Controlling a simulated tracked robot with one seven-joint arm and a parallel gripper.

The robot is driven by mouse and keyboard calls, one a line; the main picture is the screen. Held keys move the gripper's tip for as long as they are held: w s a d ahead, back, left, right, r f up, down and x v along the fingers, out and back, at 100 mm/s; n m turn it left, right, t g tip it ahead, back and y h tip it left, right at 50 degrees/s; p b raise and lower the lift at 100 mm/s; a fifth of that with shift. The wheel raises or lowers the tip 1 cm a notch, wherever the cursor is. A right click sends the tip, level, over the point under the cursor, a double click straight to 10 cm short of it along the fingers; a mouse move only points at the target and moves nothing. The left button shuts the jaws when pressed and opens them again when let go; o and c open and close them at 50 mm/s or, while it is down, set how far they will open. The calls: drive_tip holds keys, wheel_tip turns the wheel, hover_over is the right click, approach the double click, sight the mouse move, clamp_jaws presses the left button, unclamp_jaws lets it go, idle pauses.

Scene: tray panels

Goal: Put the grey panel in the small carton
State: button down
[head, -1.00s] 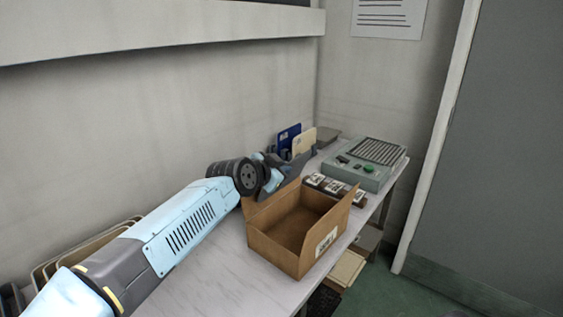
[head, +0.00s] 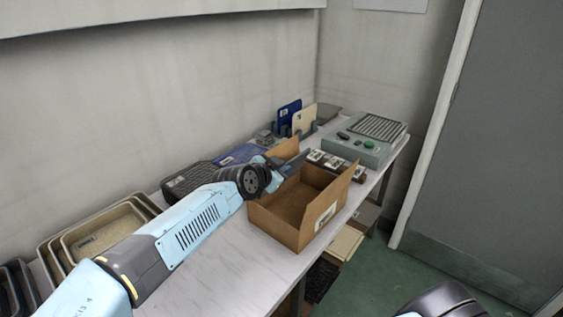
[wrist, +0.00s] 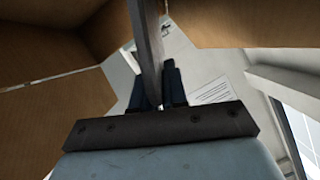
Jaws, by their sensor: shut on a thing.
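The small carton (head: 289,233) is an open brown box on the bench, with flaps up and a white label on its front. My gripper (head: 280,169) is at the carton's back left side, shut on the grey panel (head: 296,161), which sticks out thin and dark toward the right. In the wrist view the panel (wrist: 147,45) stands edge-on between the fingers (wrist: 156,92), with brown carton walls on both sides. I cannot tell how far the panel reaches into the carton; the panel's lower part is hidden.
A blue panel (head: 289,113) and a cream panel (head: 303,121) stand in a rack behind. A grey-green device (head: 362,150) and small labelled blocks (head: 335,164) lie beyond the carton. Beige trays (head: 104,232) and a dark case (head: 190,178) are at left. The bench front is clear.

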drive_tip(key=shift+f, duration=2.5)
drive_tip(key=shift+f, duration=0.55)
drive_tip(key=c, duration=1.1)
unclamp_jaws()
drive_tip(key=v, duration=1.3)
drive_tip(key=shift+s+a, duration=0.25)
drive_tip(key=shift+s, duration=0.05)
